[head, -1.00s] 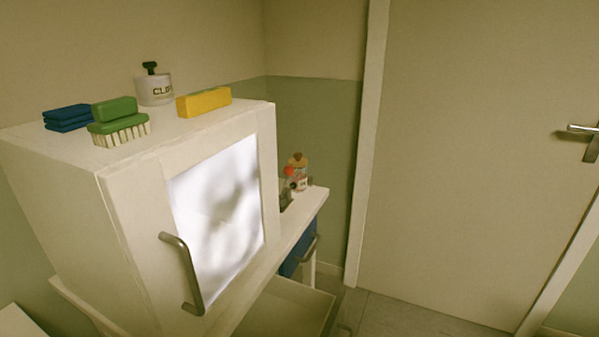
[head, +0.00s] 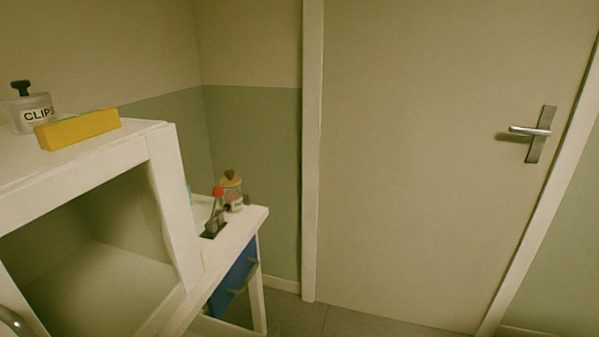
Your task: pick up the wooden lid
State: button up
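The wooden lid (head: 231,181) has a dark knob and sits on a small glass jar (head: 234,200) with a label. The jar stands near the back of the white counter (head: 244,222), right of the cabinet. A red-tipped lever (head: 217,193) stands in front of the jar and partly overlaps it. My gripper is not in view, so its distance from the lid cannot be told.
A white cabinet (head: 165,190) at left shows its hollow inside. On top are a yellow block (head: 78,129) and a CLIPS jar (head: 30,112). A blue drawer front (head: 234,277) is below the counter. A closed door (head: 420,150) fills the right; some floor (head: 350,320) is clear.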

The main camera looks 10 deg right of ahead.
aim_at(230, 181)
jog(key=i+l+z, duration=0.1)
jog(key=i+z, duration=0.4)
jog(key=i, duration=0.5)
jog(key=i+u, duration=0.1)
jog(key=i, duration=0.75)
jog(key=i+l+u, duration=0.15)
jog(key=i, duration=0.7)
